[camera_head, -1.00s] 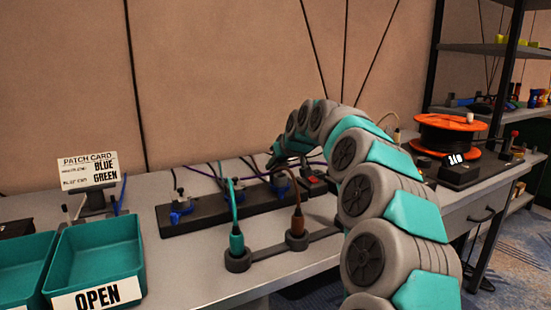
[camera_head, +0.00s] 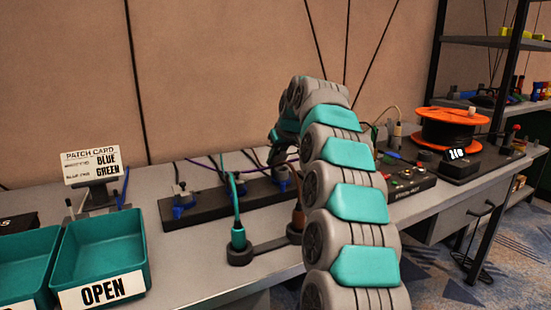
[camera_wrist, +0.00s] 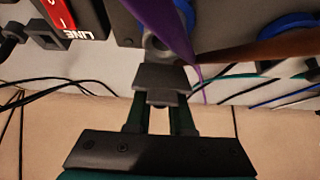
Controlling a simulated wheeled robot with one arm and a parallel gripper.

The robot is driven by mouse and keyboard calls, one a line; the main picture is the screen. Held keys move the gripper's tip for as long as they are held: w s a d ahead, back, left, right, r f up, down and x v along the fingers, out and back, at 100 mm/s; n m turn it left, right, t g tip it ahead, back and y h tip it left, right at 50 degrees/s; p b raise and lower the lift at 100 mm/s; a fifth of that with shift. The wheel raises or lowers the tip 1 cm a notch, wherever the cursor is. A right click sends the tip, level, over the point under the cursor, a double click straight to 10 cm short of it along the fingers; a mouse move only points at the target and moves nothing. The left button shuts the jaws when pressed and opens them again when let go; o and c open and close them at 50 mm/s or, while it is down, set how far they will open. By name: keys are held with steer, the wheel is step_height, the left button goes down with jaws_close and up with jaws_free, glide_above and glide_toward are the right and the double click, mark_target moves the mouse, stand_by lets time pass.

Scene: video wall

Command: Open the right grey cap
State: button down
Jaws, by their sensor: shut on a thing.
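In the wrist view my gripper (camera_wrist: 160,86) has its dark fingers together at a small grey part (camera_wrist: 156,44), which I take to be the right grey cap; the fingers and a purple cable (camera_wrist: 168,28) hide much of it. Whether the cap is open or closed cannot be told. In the head view my arm bends down to the right end of the black socket strip (camera_head: 212,205). The fingertips and the cap are hidden behind the arm there.
A red switch labelled LINE (camera_wrist: 70,14) and a brown cable (camera_wrist: 270,46) lie close to the gripper. A teal plug (camera_head: 238,238) stands in a round holder before the strip. An open teal tray (camera_head: 100,262), a control box (camera_head: 408,180) and an orange reel (camera_head: 449,128) stand around.

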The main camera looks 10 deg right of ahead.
steer(key=shift+w+f+g, duration=0.1)
steer(key=shift+g, duration=0.5)
stand_by(1.1)
